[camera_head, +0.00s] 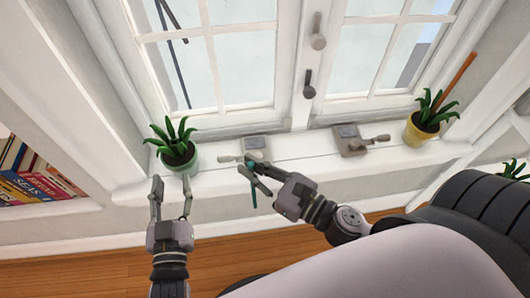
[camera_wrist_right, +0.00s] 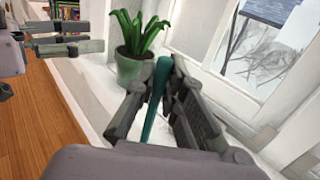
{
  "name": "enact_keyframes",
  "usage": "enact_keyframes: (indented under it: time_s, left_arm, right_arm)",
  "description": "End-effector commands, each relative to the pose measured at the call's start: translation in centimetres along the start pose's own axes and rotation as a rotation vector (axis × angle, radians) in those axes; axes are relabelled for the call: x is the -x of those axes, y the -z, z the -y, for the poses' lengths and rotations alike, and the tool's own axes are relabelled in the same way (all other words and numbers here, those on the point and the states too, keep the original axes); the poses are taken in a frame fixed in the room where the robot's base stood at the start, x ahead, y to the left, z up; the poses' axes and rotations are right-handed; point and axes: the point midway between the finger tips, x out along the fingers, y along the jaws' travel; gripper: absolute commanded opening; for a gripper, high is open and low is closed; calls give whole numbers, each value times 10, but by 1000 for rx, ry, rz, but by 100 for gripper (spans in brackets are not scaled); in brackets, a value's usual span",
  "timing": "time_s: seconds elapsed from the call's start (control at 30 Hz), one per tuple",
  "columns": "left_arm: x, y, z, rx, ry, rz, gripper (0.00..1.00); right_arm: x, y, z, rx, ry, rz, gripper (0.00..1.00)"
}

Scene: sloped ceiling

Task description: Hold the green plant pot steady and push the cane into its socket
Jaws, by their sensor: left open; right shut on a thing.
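The green plant pot (camera_head: 191,164) with a spiky plant stands upright on the white windowsill; it also shows in the right wrist view (camera_wrist_right: 131,72). My left gripper (camera_head: 171,182) is open just in front of the pot, its fingertips close to the rim; whether they touch cannot be told. It also shows in the right wrist view (camera_wrist_right: 68,38). My right gripper (camera_head: 246,169) is shut on the teal cane (camera_head: 253,194), to the right of the pot. The cane (camera_wrist_right: 156,104) stands between the fingers in the wrist view. The socket in the pot cannot be made out.
A yellow pot (camera_head: 418,134) with a plant and an orange-brown cane (camera_head: 460,75) stands at the sill's right. Two window latches (camera_head: 257,143) (camera_head: 350,141) lie on the sill, one just behind my right gripper. Books (camera_head: 35,182) fill a shelf at left. Window frames rise behind.

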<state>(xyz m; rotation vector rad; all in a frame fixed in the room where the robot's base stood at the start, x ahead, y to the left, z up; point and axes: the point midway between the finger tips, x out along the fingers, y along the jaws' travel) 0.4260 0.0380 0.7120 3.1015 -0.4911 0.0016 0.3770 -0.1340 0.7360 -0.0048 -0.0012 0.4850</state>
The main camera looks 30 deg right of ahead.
Motion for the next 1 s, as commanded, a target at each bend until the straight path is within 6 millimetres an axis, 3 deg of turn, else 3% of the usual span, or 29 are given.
enact_keyframes:
  time_s: [0.17, 0.37, 0.7, 0.83, 1.0]
  left_arm:
    - [0, 0, 0, 0, 0, 0, 41]
    - [0, 0, 0, 0, 0, 0, 41]
    - [0, 0, 0, 0, 0, 0, 41]
    - [0, 0, 0, 0, 0, 0, 41]
    - [0, 0, 0, 0, 0, 0, 41]
  right_arm:
    - [7, 13, -10, 14, -275, -5, 0]
    - [22, 9, 0, 13, -514, -4, 0]
    - [36, -36, 42, 10, -741, 0, 0]
    - [34, -61, 57, 12, -805, 4, 0]
    - [26, -82, 62, 6, -865, 9, 0]
